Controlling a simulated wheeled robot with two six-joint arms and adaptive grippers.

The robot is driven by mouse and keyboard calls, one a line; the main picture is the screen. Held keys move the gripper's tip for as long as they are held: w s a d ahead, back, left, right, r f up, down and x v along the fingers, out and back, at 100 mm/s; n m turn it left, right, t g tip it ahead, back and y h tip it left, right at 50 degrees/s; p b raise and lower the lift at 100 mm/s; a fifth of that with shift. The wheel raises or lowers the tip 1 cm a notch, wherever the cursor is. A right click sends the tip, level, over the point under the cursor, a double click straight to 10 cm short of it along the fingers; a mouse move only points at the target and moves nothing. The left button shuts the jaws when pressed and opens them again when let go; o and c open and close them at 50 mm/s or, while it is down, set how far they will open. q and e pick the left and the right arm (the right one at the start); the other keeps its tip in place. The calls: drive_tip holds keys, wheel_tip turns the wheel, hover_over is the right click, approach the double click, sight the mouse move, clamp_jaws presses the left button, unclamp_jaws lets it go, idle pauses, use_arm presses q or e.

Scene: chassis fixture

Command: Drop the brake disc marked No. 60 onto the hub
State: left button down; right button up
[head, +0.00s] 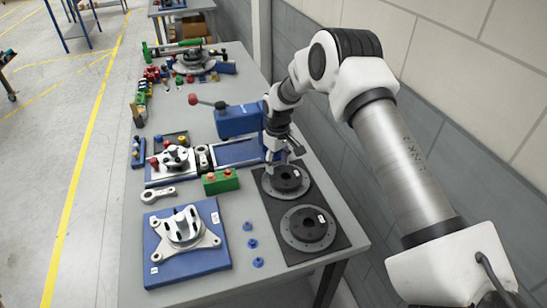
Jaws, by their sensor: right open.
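Two dark brake discs lie flat on a black mat (267,203) near the table's right edge. The far disc (287,182) is partly covered by my right gripper; the near disc (306,235) is fully in view. Each bears a small white label too small to read, so I cannot tell which is No. 60. My right gripper (284,158) is open, pointing down at the far disc; contact cannot be told. My left gripper is out of view.
Several blue knobs (252,243) lie between the blue plate and the mat. A green block (220,181) with red knobs and a metal link (158,194) lie behind the hub plate. A blue vise-like fixture (240,121) stands further back. A wall runs along the right.

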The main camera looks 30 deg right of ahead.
sight(277, 181)
drive_tip(key=f+b, duration=0.1)
drive_tip(key=f, duration=0.1)
drive_tip(key=f+b, duration=0.1)
drive_tip(key=f, duration=0.1)
drive_tip(key=f+b, duration=0.2)
drive_tip(key=f, duration=0.1)
drive_tip(key=shift+w+d, duration=0.1)
drive_tip(key=shift+w, duration=0.3)
drive_tip(key=shift+s+f, duration=0.15)
drive_tip(key=shift+f, duration=0.1)
drive_tip(key=shift+s+f, duration=0.1)
drive_tip(key=shift+s, duration=0.2)
drive_tip(key=shift+w+f, duration=0.15)
drive_tip(key=shift+w, duration=0.05)
clamp_jaws()
drive_tip(key=shift+r, duration=0.2)
drive_tip(key=shift+w, duration=0.15)
